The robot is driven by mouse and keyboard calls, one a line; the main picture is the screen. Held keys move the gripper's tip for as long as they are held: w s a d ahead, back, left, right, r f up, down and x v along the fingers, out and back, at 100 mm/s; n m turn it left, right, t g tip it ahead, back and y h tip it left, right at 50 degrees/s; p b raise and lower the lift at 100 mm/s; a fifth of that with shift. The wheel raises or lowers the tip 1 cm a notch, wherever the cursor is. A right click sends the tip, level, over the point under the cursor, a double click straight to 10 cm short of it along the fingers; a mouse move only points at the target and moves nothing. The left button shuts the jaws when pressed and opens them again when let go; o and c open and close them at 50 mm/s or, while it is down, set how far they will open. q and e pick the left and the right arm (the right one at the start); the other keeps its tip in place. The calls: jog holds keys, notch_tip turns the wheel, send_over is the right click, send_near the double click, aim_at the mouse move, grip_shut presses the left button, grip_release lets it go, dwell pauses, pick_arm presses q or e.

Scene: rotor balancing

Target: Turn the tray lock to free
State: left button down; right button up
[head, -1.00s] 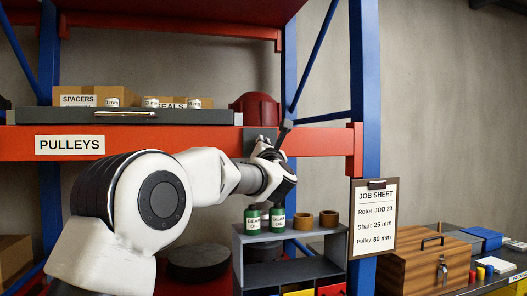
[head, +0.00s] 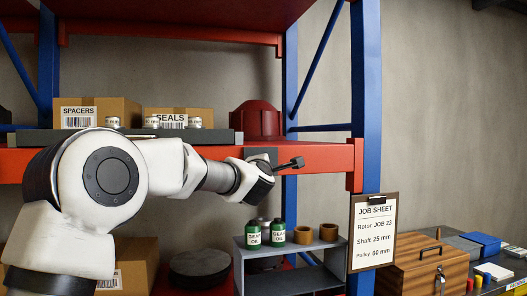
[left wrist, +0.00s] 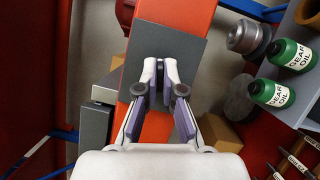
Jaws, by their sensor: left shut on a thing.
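The tray lock has a dark grey plate (head: 262,154) on the red beam, below the dark tray (head: 222,137). The plate (left wrist: 190,50) also shows behind the fingers in the left wrist view. My left gripper (head: 288,164) is at the plate and points right along the beam. In the left wrist view its fingertips (left wrist: 166,88) are close together, shut on the lock's handle. The handle is mostly hidden by the fingers, so its exact angle is hard to tell. My right gripper is not in view.
Two green gear oil bottles (head: 264,234) and two brown rings (head: 318,233) stand on a grey rack (head: 240,262) below the lock. A job sheet (head: 374,230) hangs at the right upright. Boxes (head: 97,112) and a red housing (head: 257,120) are above the beam.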

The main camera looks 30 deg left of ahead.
pick_arm(q)
jog(key=shift+r+m+g+h+p, duration=0.1)
jog(key=shift+m+g+h+p, duration=0.3)
jog(key=shift+m+p, duration=1.25)
jog(key=shift+n, duration=0.25)
jog(key=c, duration=1.3)
grip_release()
